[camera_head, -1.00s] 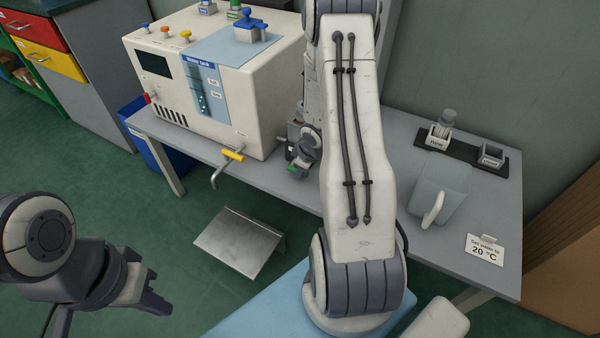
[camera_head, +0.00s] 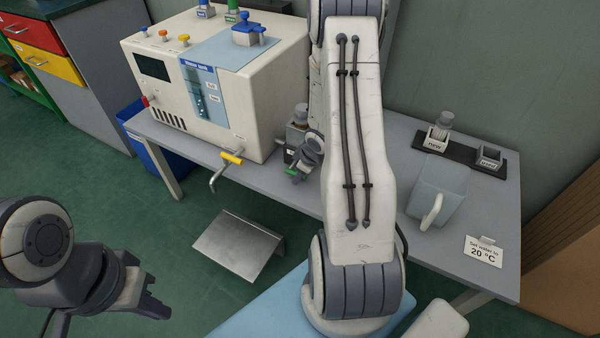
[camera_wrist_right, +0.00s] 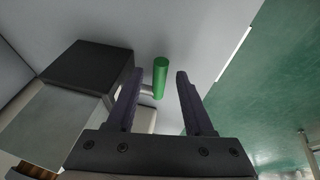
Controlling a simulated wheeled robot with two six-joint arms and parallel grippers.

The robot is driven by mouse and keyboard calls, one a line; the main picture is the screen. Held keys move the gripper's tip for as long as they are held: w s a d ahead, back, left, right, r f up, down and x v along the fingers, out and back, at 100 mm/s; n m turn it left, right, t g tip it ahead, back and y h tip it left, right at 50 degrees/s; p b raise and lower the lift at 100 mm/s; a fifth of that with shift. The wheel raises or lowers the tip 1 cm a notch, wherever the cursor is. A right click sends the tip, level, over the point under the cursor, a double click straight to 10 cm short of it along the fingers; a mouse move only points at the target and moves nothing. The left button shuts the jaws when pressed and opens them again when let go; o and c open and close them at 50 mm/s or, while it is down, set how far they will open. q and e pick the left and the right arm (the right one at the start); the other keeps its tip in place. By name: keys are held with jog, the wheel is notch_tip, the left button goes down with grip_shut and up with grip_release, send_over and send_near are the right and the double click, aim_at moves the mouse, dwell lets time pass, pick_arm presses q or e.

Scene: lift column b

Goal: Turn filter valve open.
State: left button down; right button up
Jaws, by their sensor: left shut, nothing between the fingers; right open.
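A green valve handle (camera_wrist_right: 160,82) shows in the right wrist view, on a light metal stem beside a dark block (camera_wrist_right: 88,72). My right gripper (camera_wrist_right: 160,75) is open, with a finger on each side of the handle in the picture. I cannot tell whether the handle is fully between the fingertips or a little beyond; no contact is clear. In the head view the green handle (camera_head: 291,172) is small at the table's front edge, and my right wrist partly hides the area. My left gripper (camera_head: 158,304) is shut and empty at lower left, away from the table.
A white machine (camera_head: 262,110) with a yellow-handled tap (camera_head: 231,158) stands left of the valve. A clear jug (camera_head: 443,185), a dark cartridge holder (camera_head: 462,150) and a "20 °C" card (camera_head: 483,251) are on the right of the table. A metal step (camera_head: 238,245) is on the floor.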

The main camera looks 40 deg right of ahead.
jog(key=p+v, duration=0.4)
jog(key=v, duration=0.5)
jog(key=shift+s+r+p, duration=0.2)
jog(key=shift+r+p, duration=0.05)
jog(key=shift+p, duration=0.05)
jog(key=a+r+g, duration=0.1)
jog(key=a+r, duration=0.5)
jog(key=a, duration=0.4)
jog(key=a+r, duration=0.6)
jog(key=a, duration=0.3)
jog(key=s+a+r+n+g+y, duration=0.1)
jog(key=s+a+r+g, duration=0.15)
jog(key=s+a, duration=0.55)
jog(key=s+a+r+n+g+y, duration=0.1)
jog(key=s+a+r+n, duration=0.15)
jog(key=s+a, duration=0.6)
notch_tip(320, 180, up, 20)
jog(key=d+m+p, duration=0.1)
jog(key=d+p, duration=0.1)
jog(key=p, duration=1.7)
jog(key=shift+s+f+h, duration=0.25)
jog(key=shift+h, duration=0.05)
